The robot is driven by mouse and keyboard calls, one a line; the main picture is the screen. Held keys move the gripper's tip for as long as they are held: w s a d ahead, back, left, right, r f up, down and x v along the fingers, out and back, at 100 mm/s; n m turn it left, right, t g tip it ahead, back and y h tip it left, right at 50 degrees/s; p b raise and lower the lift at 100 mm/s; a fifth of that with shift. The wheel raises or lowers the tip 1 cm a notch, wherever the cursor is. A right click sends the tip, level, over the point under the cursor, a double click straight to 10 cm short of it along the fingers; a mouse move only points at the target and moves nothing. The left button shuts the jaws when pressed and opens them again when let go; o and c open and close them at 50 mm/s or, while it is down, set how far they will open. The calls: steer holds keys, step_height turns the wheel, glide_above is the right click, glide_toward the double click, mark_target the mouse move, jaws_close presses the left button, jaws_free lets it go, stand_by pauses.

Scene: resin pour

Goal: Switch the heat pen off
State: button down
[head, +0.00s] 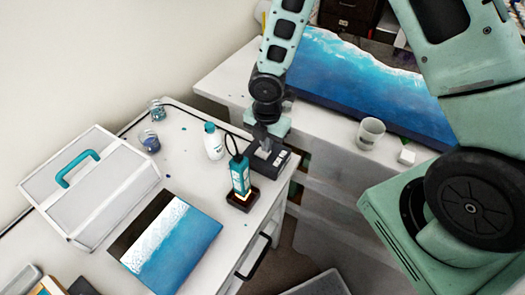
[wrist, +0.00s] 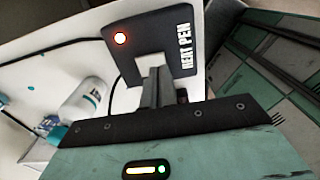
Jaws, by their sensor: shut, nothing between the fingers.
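A dark box lettered HEAT PEN (wrist: 151,48) sits on the white desk near its right edge. A red light (wrist: 120,39) glows at one corner of it. In the head view the box (head: 281,160) is partly hidden by my gripper (head: 265,148). My gripper also shows in the wrist view (wrist: 157,92), shut and empty, its fingertips over or at the box; I cannot tell whether they touch it. A teal pen-like tool (head: 239,175) stands upright in a small dark holder (head: 243,203) just in front of the box, with an orange glow low down.
A white bottle (head: 213,142) stands left of the box. Two small jars (head: 149,141) and a white case with a teal handle (head: 92,190) are further left. A blue wave panel (head: 172,245) lies in front. A cup (head: 370,132) stands on the other table.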

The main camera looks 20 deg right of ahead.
mark_target(265, 155)
steer(key=shift+f+b, duration=0.65)
steer(key=shift+f, duration=0.15)
stand_by(0.4)
step_height(265, 155, up, 7)
steer(key=p, duration=0.6)
steer(key=shift+r+p, duration=0.1)
steer(key=shift+p, duration=0.3)
steer(key=s+a+r+m+b, duration=0.3)
steer(key=s+m+b, duration=0.4)
steer(key=s, duration=0.3)
steer(key=s+a+r+m+b, duration=0.3)
steer(key=s+r+m+b, duration=0.2)
steer(key=s+m, duration=0.5)
steer(key=shift+a+y+b, duration=0.15)
steer(key=shift+y+b, duration=0.15)
steer(key=shift+b, duration=0.85)
